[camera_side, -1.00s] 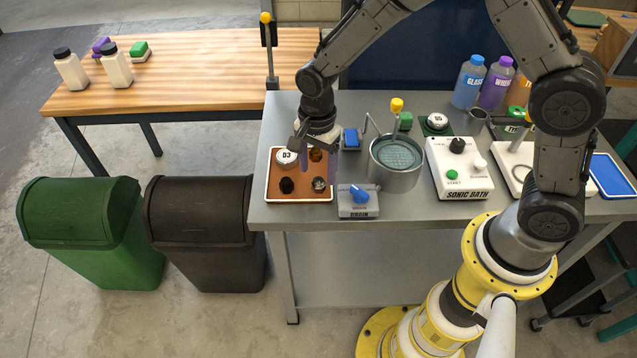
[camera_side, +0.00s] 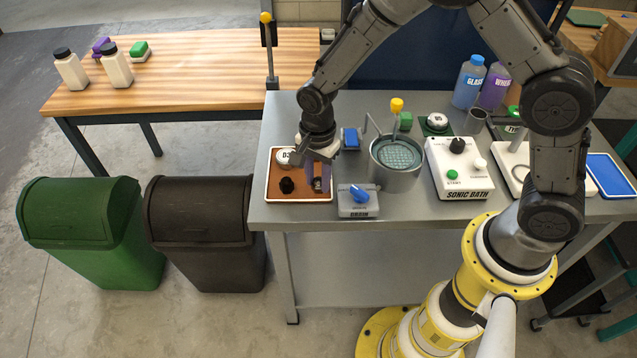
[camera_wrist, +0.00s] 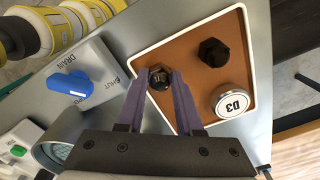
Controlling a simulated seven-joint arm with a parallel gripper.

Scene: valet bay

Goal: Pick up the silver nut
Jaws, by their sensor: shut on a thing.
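The silver nut (camera_wrist: 160,78) is between the purple fingertips of my gripper (camera_wrist: 162,75) in the wrist view, looking dark with bright glints. My gripper (camera_side: 318,186) is low over the right part of the brown tray with white rim (camera_side: 268,190), shut on the nut (camera_side: 317,184). The nut is still at tray level; whether it touches the tray cannot be told. A black nut (camera_wrist: 213,52) and a round white-topped D3 piece (camera_wrist: 232,100) lie in the tray beside it. The brown nut is hidden by my gripper.
The drain box with a blue knob (camera_side: 359,199) stands close to the tray's right. The round metal bath (camera_side: 396,178) and sonic bath box (camera_side: 460,180) are farther right. Two bins (camera_side: 92,235) stand on the floor left of the bench.

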